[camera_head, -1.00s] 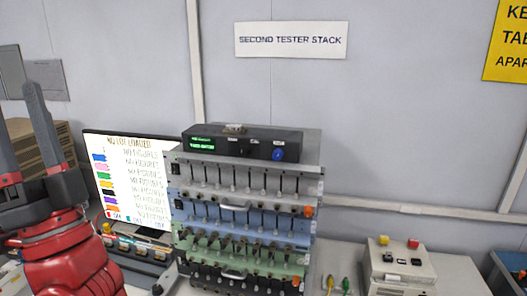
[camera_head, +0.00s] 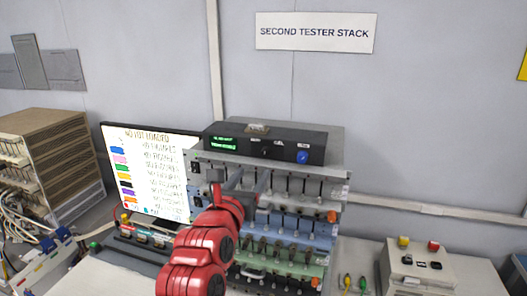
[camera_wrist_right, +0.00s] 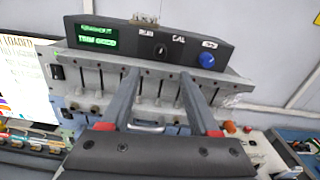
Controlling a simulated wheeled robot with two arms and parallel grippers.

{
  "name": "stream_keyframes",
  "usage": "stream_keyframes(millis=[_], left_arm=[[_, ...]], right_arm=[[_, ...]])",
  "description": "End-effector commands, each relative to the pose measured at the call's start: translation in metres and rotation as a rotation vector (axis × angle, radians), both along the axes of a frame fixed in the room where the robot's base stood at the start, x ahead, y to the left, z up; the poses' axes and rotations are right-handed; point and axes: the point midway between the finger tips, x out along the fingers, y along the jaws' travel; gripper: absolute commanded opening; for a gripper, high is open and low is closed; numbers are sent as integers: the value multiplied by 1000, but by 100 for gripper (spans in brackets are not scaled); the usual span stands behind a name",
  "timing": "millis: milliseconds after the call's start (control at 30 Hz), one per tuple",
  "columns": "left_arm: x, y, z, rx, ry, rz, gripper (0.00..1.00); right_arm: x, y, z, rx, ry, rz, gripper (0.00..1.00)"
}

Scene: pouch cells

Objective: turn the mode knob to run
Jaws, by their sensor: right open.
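The black tester box (camera_head: 228,143) sits on top of the tester stack. In the right wrist view its front (camera_wrist_right: 120,44) carries a small black knob (camera_wrist_right: 161,50) between two small white labels. The right label reads CAL; the left one is too blurred to read surely. Which way the knob points is too small to tell. My right gripper (camera_head: 248,180) is in front of the stack's top row, below the box. In the wrist view its two fingers (camera_wrist_right: 160,74) are apart and empty, reaching up toward the knob without visibly touching it. My left gripper is not in view.
A blue round button (camera_head: 303,157) is right of the knob. A lit green display (camera_wrist_right: 98,34) is at the box's left. A screen (camera_head: 150,165) stands left of the stack. A control box with yellow and red buttons (camera_head: 418,262) stands at right.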

Motion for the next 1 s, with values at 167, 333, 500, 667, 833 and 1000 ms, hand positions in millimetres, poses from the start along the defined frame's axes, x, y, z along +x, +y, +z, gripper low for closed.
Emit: stream_keyframes(millis=[167, 333, 500, 667, 833, 1000], left_arm=[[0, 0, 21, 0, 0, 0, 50], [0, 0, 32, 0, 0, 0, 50], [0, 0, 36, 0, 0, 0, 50], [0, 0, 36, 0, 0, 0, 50], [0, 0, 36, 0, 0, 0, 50], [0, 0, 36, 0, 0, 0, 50]], right_arm=[[40, -15, 5, -6, 1, -5, 62], [70, -23, 3, -7, 0, -3, 62], [85, -28, 1, -3, 0, -2, 62], [89, -29, -1, -2, 1, 0, 62], [89, -29, -1, -2, 1, 0, 62], [89, -29, -1, -2, 0, 0, 33]])
